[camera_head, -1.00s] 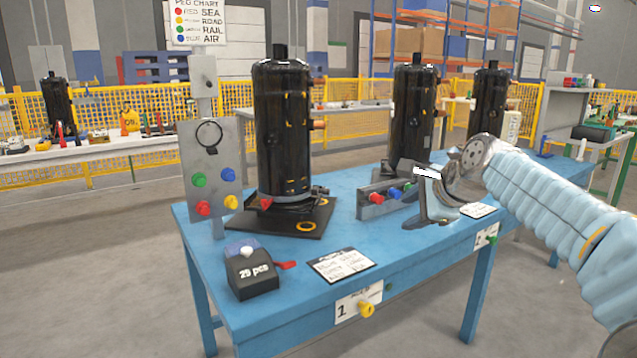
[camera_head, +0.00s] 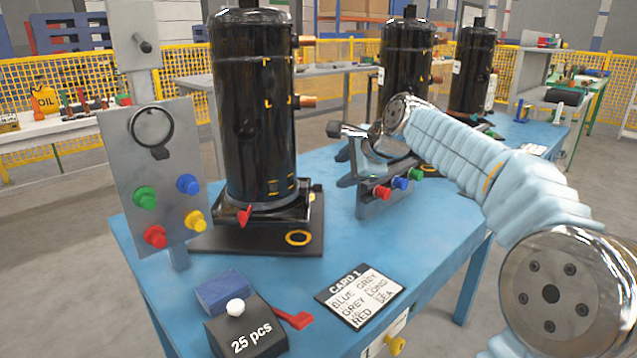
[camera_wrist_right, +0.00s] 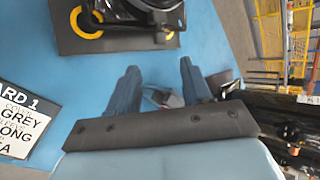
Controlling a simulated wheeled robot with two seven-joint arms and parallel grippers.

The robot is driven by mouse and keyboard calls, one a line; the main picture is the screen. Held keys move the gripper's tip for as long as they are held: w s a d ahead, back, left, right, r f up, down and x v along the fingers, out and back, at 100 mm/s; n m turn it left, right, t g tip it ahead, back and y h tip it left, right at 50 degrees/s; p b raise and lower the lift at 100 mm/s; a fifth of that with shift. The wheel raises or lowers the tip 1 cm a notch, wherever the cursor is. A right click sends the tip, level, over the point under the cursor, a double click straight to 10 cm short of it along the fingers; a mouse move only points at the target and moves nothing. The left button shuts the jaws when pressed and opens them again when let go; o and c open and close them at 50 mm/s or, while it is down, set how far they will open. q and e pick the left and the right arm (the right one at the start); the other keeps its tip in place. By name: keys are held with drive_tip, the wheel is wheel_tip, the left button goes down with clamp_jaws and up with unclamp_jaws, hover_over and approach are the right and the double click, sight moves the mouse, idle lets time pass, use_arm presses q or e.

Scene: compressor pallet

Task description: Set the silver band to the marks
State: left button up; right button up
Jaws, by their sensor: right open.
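The black compressor (camera_head: 253,105) stands upright on a dark base plate (camera_head: 222,240) on the blue table. Small yellow corner marks (camera_head: 266,64) show on its side. A ring with a dark outline (camera_head: 152,127) hangs on the grey panel (camera_head: 112,152) to its left; I cannot tell whether this is the silver band. My right gripper (camera_head: 346,153) is open, right of the compressor and near the peg rack. In the right wrist view its two fingers (camera_wrist_right: 158,88) are apart, with no object clearly held. My left gripper is not in view.
The rack (camera_head: 368,204) with red, blue and green pegs sits by my right gripper. A card (camera_head: 360,296) and a black "25 pcs" box (camera_head: 246,335) lie at the front. Two more compressors (camera_head: 405,58) stand behind. The table between card and rack is clear.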

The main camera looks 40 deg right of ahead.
sight(320, 187)
drive_tip(key=x, duration=1.1)
drive_tip(key=shift+c, duration=0.2)
clamp_jaws()
